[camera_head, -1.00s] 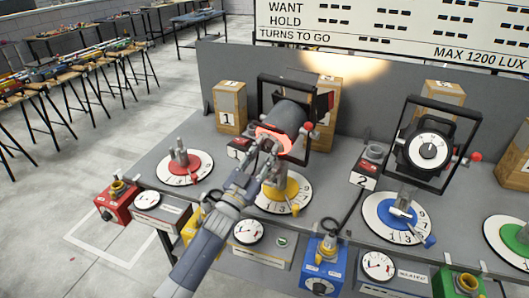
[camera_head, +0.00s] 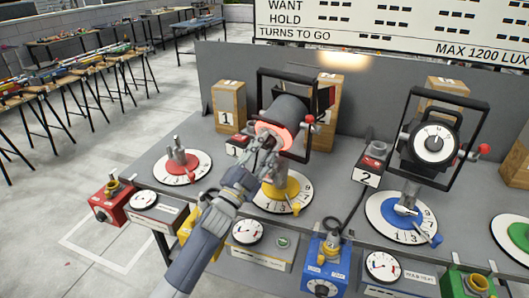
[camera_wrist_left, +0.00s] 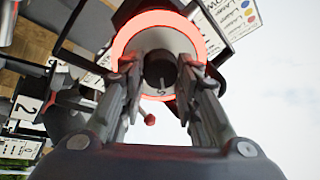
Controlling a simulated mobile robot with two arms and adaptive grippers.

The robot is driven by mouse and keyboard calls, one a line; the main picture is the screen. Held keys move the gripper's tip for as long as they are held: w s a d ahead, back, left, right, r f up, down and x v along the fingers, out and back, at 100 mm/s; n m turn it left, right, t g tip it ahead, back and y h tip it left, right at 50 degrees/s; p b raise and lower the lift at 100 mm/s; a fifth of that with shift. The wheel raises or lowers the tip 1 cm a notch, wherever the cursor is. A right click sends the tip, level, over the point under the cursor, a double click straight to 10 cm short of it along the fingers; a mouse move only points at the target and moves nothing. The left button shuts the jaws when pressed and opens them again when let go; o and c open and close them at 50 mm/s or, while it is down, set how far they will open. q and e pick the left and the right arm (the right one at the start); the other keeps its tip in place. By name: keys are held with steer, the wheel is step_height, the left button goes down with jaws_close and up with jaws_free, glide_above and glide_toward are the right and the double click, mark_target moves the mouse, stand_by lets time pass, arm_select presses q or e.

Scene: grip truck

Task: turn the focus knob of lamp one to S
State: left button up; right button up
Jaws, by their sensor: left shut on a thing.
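Lamp one (camera_head: 285,112) is a dark drum in a black yoke, with a glowing red ring at its near face, behind a label 1 (camera_head: 237,148). My left gripper (camera_head: 268,146) is at that face. In the left wrist view, the dark round focus knob (camera_wrist_left: 159,70) sits in the middle of a pale dial inside the red ring (camera_wrist_left: 193,37). The left fingers (camera_wrist_left: 158,72) are on either side of the knob and shut on it. A small mark shows below the knob, too small to read surely. My right gripper is not in view.
Lamp two (camera_head: 434,142) stands to the right with a white dial face. Below lamp one is a yellow turntable (camera_head: 284,190); a red one (camera_head: 183,164) is to its left. A red-knobbed lever (camera_wrist_left: 149,119) is close to the fingers. Numbered wooden boxes (camera_head: 229,106) stand behind.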

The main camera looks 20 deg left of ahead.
arm_select(q)
steer(key=shift+m, duration=0.7)
steer(key=shift+b, duration=0.3)
steer(key=o, duration=1.1)
steer(key=shift+c, duration=0.2)
steer(key=v, duration=1.2)
